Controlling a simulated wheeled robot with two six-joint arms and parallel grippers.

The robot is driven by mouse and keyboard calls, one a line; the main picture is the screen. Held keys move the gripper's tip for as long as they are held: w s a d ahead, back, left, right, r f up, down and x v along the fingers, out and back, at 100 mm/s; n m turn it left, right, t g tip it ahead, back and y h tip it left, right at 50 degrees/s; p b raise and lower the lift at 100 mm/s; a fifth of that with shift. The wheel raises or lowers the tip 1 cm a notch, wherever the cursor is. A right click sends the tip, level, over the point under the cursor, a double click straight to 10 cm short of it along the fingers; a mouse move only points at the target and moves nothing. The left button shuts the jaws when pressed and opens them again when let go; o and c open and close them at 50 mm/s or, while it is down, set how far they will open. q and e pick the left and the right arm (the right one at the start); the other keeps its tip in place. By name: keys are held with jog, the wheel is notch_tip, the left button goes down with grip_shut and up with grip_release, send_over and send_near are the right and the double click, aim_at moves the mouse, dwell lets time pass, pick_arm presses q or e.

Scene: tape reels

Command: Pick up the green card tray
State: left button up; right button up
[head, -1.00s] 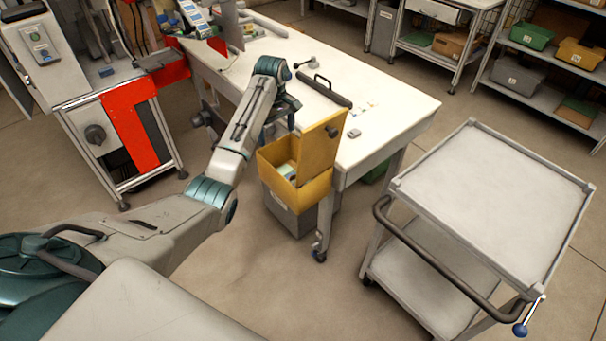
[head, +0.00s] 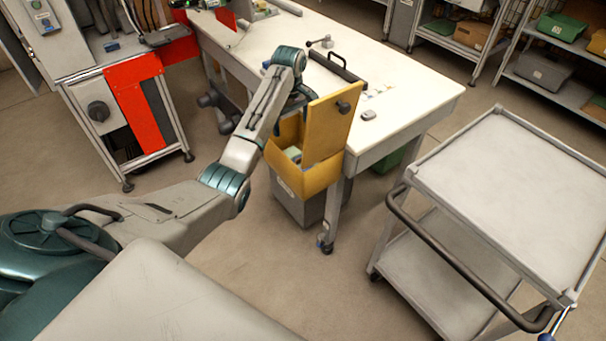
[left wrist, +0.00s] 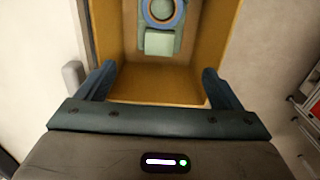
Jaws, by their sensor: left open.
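A pale green piece (left wrist: 159,42), which may be the green card tray, lies inside an open yellow box (head: 318,177). A blue ring (left wrist: 163,12) lies over its far part in the left wrist view, cut off by the top edge. In the head view only a small pale patch (head: 293,153) shows inside the box. My left gripper (left wrist: 160,86) is open and empty, its two blue fingers apart over the near end of the box. In the head view my left wrist hangs above the box, its fingertips mostly hidden. My right gripper is not in view.
The yellow box's raised lid (head: 332,125) stands beside the white workbench (head: 405,95). A grey bin (head: 297,203) is below the box. A grey cart (head: 510,190) with an empty top stands at right. A red-panelled machine (head: 140,105) is at left. Open floor lies in front.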

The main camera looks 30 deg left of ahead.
pick_arm(q)
notch_tip(320, 180, down, 3)
jog(key=b, duration=0.2)
send_over(294, 155)
jog(key=f, duration=0.4)
jog(key=shift+w+a+f, duration=0.15)
jog(key=shift+a+f, duration=0.2)
jog(key=shift+f, duration=0.05)
jog(key=f, duration=0.5)
jog(key=shift+d, duration=0.25)
jog(key=shift+f, duration=0.2)
jog(key=c, duration=0.9)
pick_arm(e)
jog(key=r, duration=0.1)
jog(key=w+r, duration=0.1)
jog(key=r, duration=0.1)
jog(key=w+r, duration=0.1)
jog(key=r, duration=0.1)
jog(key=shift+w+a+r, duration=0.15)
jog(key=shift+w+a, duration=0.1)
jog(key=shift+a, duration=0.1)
